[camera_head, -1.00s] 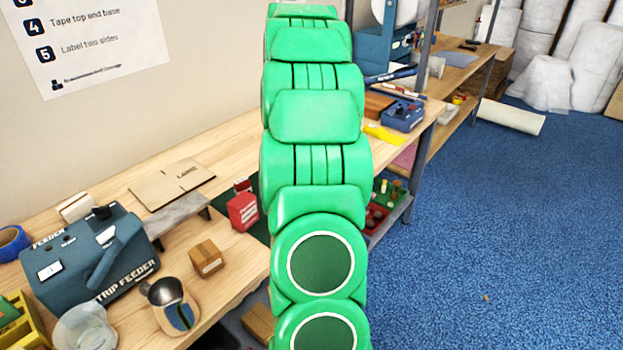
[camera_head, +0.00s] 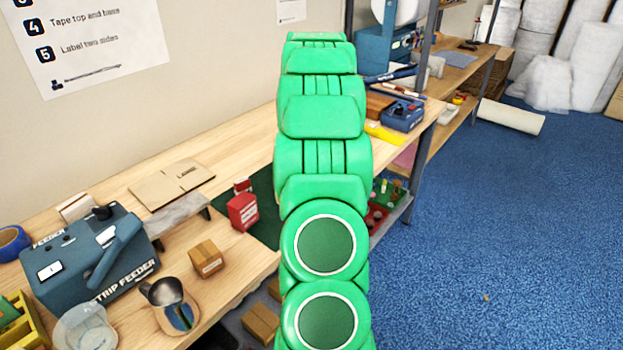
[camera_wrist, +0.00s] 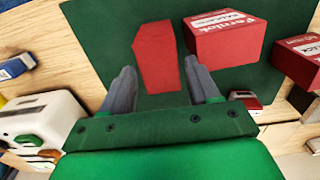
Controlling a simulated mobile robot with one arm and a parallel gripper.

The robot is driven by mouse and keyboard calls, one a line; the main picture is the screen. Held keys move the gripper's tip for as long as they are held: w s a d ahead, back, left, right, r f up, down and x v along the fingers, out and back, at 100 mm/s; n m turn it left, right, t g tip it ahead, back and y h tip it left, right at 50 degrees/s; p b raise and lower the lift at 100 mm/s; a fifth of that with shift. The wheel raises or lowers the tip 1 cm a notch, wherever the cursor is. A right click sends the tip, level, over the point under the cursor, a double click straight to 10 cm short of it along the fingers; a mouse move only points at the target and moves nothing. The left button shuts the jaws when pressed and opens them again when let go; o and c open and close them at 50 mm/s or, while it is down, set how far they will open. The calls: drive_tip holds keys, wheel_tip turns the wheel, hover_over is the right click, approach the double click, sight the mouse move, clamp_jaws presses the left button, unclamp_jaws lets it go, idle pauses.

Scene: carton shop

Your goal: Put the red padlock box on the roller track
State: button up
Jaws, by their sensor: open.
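In the wrist view, a plain-faced red box (camera_wrist: 156,58) stands on the green mat, between and just beyond the fingertips of my gripper (camera_wrist: 161,72). My gripper is open and holds nothing. A second red box (camera_wrist: 224,38) with a white label, its lettering partly readable, stands to the right. A third red box (camera_wrist: 298,58) is cut by the right edge. Which is the padlock box I cannot tell. I cannot clearly identify a roller track.
The strip feeder (camera_head: 88,258), a metal jug (camera_head: 168,305), a small brown carton (camera_head: 206,259) and a low grey raised strip (camera_head: 178,213) stand on the left bench. A flat cardboard piece (camera_head: 172,183) lies behind. Blue floor (camera_head: 500,240) is clear at right.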

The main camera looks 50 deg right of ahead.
wheel_tip(320, 180, down, 2)
drive_tip(key=shift+d, duration=0.1)
drive_tip(key=shift+c, duration=0.2)
clamp_jaws()
wheel_tip(320, 180, up, 10)
drive_tip(key=shift+r, duration=0.15)
idle(0.7)
